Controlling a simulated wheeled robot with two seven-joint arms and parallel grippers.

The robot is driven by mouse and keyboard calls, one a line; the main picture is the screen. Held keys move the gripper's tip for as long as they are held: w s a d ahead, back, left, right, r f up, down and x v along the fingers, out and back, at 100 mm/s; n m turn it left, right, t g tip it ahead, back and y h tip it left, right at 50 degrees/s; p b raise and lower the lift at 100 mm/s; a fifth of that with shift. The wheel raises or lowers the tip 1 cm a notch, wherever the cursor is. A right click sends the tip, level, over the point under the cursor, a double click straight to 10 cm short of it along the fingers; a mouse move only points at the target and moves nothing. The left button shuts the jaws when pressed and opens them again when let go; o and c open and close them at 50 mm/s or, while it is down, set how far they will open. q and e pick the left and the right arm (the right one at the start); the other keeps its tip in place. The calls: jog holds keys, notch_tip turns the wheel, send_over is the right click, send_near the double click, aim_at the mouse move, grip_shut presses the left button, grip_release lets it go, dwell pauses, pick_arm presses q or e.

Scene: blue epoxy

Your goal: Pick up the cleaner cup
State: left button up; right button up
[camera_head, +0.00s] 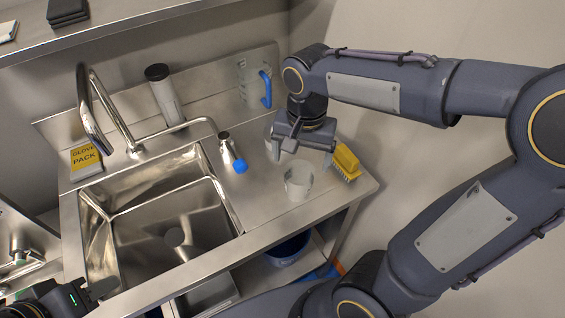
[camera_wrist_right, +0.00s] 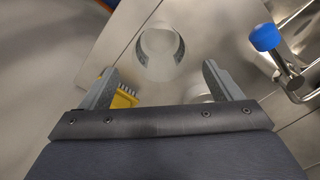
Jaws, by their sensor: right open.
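A pale translucent cup (camera_head: 298,183) stands upright on the steel counter right of the sink. I cannot tell which cup is cleaner. My right gripper (camera_head: 308,150) is open and empty above the counter, fingers apart (camera_wrist_right: 160,72). My left gripper (camera_head: 98,291) is at the lower left; its jaws are unclear.
A yellow brush (camera_head: 346,162) lies right of the right gripper. A measuring jug (camera_head: 254,84) and a dark-lidded tumbler (camera_head: 163,95) stand behind. The counter's right edge is close to the cup and brush.

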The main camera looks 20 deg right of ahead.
aim_at(299, 177)
notch_tip(299, 177, down, 8)
jog(key=shift+a+r, duration=0.1)
dwell(0.4)
jog(key=c, duration=1.1)
jog(key=shift+c, duration=0.2)
jog(key=shift+r, duration=0.15)
